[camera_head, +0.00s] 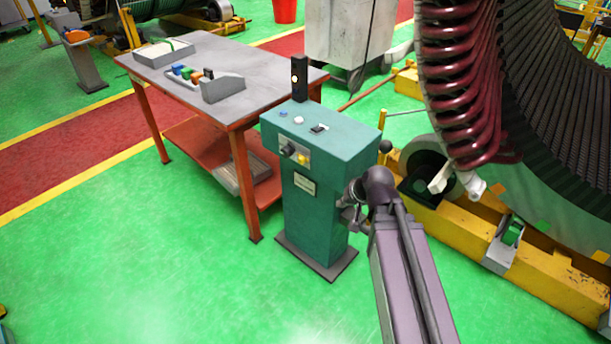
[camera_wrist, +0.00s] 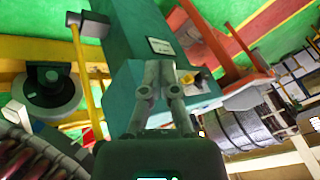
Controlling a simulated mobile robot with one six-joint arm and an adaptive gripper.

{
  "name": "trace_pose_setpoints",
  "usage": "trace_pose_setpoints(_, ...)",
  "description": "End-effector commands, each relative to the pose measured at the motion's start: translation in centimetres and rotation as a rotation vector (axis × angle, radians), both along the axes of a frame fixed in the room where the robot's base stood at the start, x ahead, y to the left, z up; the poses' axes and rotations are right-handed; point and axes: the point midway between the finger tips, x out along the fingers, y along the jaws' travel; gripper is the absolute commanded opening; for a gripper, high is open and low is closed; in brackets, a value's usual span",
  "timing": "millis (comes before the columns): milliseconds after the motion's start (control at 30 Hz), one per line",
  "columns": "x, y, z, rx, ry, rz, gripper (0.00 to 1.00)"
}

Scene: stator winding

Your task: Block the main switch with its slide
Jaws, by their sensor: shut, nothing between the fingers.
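The teal control pedestal (camera_head: 318,215) stands upright on the floor. Its front has a light panel with a dark round knob (camera_head: 288,150) and a yellow button (camera_head: 303,159), above a small label plate (camera_head: 305,185). The top carries small blue and white buttons and a black-and-white switch (camera_head: 319,128). I cannot tell for sure which control is the main switch, and no slide is clearly recognisable. My gripper (camera_head: 350,205) is shut and empty by the pedestal's right side.
A worktable (camera_head: 270,95) with red legs stands behind and left of the pedestal, with a black upright box (camera_head: 299,78) at its corner. The large stator (camera_head: 545,100) with red coils and its yellow base (camera_head: 540,285) close off the right. Green floor is free in front and left.

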Motion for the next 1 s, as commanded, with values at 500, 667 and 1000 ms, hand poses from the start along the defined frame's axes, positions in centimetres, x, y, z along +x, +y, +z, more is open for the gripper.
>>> trace_pose_setpoints(500,7.9,8.8,-2.3,0.538,-0.400,-0.238,0.00)
trace_pose_setpoints(667,9.6,9.6,-2.6,0.694,-0.483,-0.363,0.00)
trace_pose_setpoints(1000,12.2,9.0,-5.5,0.974,-0.583,-0.698,0.00)
